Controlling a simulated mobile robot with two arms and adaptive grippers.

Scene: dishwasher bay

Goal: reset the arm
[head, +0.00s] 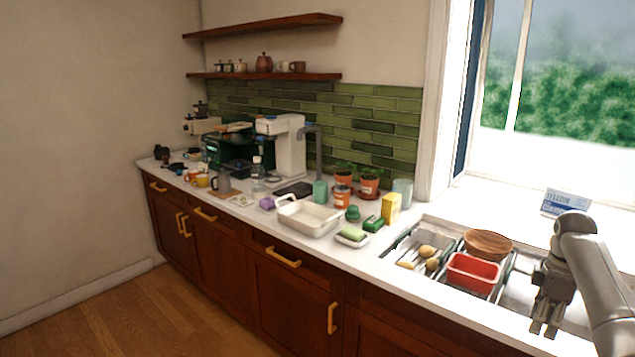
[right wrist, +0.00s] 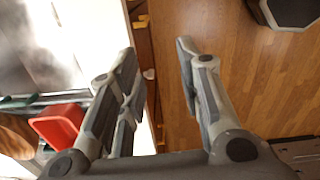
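My right gripper (head: 545,318) is at the right side of the head view, over the front part of the counter by the sink. In the right wrist view its two fingers (right wrist: 160,80) are spread apart with nothing between them. The counter edge and wooden floor show below and between the fingers. My right arm (head: 590,265) comes in from the right edge. My left gripper and arm do not show in either view.
Left of the gripper, a red basin (head: 473,274), a wooden bowl (head: 488,244) and potatoes (head: 427,251) sit at the sink rack. The floor (head: 150,318) is clear.

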